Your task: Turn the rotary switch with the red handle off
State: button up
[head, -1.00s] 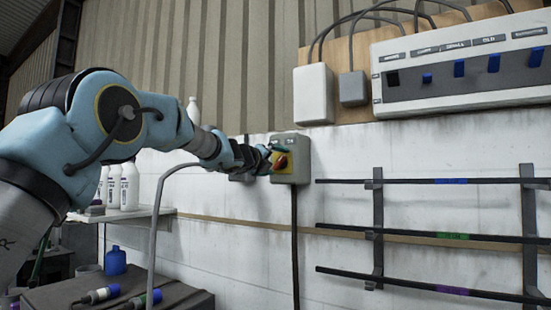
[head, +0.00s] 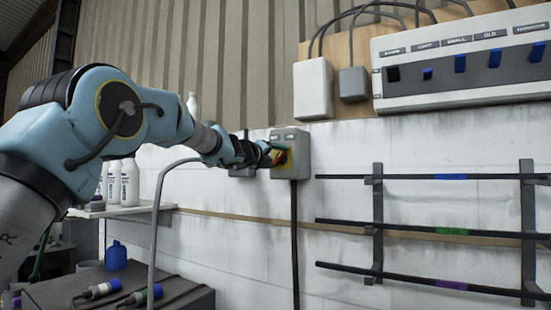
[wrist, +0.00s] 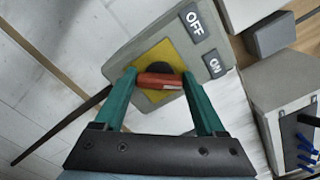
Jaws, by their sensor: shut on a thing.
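The rotary switch is a grey box (head: 303,155) on the white wall, with a yellow plate and a red handle (head: 281,157) mostly behind my gripper in the head view. In the wrist view the red handle (wrist: 160,81) lies across the yellow plate (wrist: 158,56). The OFF label (wrist: 194,23) and the ON label (wrist: 214,65) sit on the box above and to the right of the handle. My gripper (wrist: 160,84) has its green fingers on either end of the handle and is shut on it. It also shows at the switch in the head view (head: 275,152).
A breaker panel (head: 460,65) with several blue switches hangs at upper right. Grey boxes (head: 313,88) with cables are beside it. Dark rails (head: 420,228) stick out on the right. Bottles (head: 130,182) stand on a shelf at left. The wall below the switch is clear except for a cable (head: 295,245).

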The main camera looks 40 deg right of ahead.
jog(key=shift+n, duration=0.4)
jog(key=shift+c, duration=0.2)
jog(key=n+p, duration=0.2)
jog(key=n, duration=0.1)
jog(key=shift+f+n+p, duration=0.2)
jog(key=shift+n+p, duration=1.05)
jog(key=shift+n, duration=1.75)
jog(key=shift+f+n+p, duration=0.15)
jog(key=shift+n+p, duration=1.1)
jog(key=shift+n, duration=1.75)
jog(key=o, duration=1.3)
